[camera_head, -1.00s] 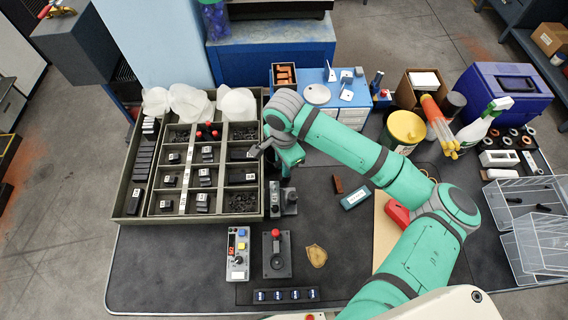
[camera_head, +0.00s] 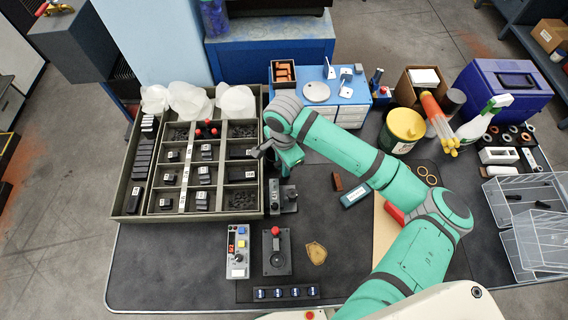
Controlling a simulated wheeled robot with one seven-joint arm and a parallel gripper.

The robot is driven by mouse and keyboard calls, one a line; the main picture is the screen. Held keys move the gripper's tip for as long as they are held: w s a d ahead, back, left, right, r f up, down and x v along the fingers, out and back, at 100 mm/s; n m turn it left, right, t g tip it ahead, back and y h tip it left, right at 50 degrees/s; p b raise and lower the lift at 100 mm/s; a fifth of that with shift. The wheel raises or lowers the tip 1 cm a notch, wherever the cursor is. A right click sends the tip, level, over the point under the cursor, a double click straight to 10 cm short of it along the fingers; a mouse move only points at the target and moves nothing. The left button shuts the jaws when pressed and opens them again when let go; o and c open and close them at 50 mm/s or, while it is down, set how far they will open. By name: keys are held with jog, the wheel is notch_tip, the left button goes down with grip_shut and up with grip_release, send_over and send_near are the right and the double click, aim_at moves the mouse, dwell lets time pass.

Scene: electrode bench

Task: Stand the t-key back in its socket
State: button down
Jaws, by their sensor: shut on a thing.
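My gripper (camera_head: 268,154) points down at the right edge of the compartment tray, behind a small grey two-part fixture (camera_head: 283,198). It is shut on a small dark thing at its left side, which looks like the t-key (camera_head: 257,152). The wrist hides most of it, so its tilt cannot be told. No empty socket can be made out for certain; the grey fixture stands on the mat just in front of the gripper.
The dark green tray (camera_head: 128,190) holds black blocks, small parts and a red-ended tool (camera_head: 207,129). A control box (camera_head: 237,251) and a red-knobbed lever base (camera_head: 276,254) stand in front. Blue drawers (camera_head: 350,97) stand behind.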

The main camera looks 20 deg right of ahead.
jog(key=shift+f, duration=0.15)
jog(key=c, duration=1.6)
grip_release()
jog(key=shift+a, duration=0.1)
jog(key=shift+s, duration=0.1)
notch_tip(320, 180, up, 10)
jog(key=shift+f, duration=0.1)
jog(key=shift+r, duration=0.5)
